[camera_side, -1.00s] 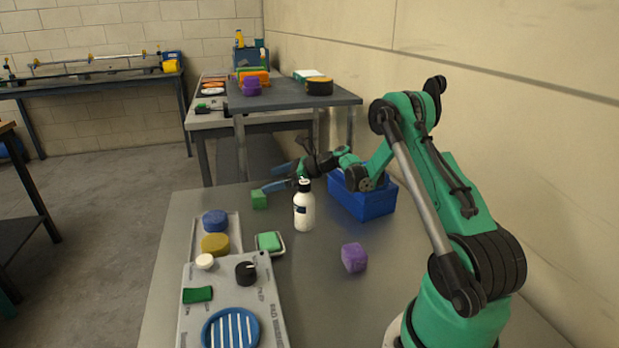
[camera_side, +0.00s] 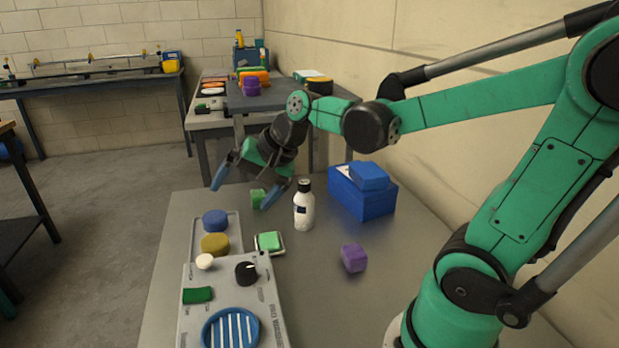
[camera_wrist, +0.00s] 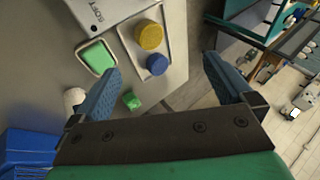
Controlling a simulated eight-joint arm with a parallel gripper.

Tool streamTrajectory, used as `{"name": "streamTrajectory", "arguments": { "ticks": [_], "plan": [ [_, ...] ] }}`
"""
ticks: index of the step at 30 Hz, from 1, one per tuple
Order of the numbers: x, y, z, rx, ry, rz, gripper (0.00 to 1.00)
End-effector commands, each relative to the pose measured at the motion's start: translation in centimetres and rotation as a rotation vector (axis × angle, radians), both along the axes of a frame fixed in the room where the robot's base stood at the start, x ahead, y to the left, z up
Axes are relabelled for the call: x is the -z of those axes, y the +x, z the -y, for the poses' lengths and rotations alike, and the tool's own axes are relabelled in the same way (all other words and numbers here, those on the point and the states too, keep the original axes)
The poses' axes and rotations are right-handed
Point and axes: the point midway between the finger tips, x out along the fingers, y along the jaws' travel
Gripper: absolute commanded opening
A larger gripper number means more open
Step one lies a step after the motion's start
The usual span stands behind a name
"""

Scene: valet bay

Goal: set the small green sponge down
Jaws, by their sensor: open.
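The small green sponge (camera_side: 256,196), a little block, rests on the grey table near its far edge, left of the white bottle. My gripper (camera_side: 243,194) is open and empty, its blue fingers spread wide and pointing down. In the side view the right finger partly overlaps the sponge, and I cannot tell if they touch. In the wrist view my gripper (camera_wrist: 162,65) shows both fingers apart, with the small green sponge (camera_wrist: 131,101) seen between them, closer to the left finger. A larger green sponge (camera_side: 269,240) lies in a white dish.
A white bottle (camera_side: 304,210) with a black cap stands close to the right finger. A blue bin (camera_side: 363,200) stands behind it, and a purple block (camera_side: 353,258) in front. A tray (camera_side: 233,226) holds a blue and a yellow round sponge. A panel (camera_side: 225,278) lies nearest.

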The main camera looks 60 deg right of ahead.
Motion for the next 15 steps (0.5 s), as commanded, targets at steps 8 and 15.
{"name": "streamTrajectory", "arguments": {
  "ticks": [8, 15],
  "plan": [
    [1.2, -5.8, -3.0, -0.559, -0.551, 0.074, 1.0],
    [1.6, -6.7, -3.1, -0.678, -0.671, 0.088, 0.97]
  ]
}}
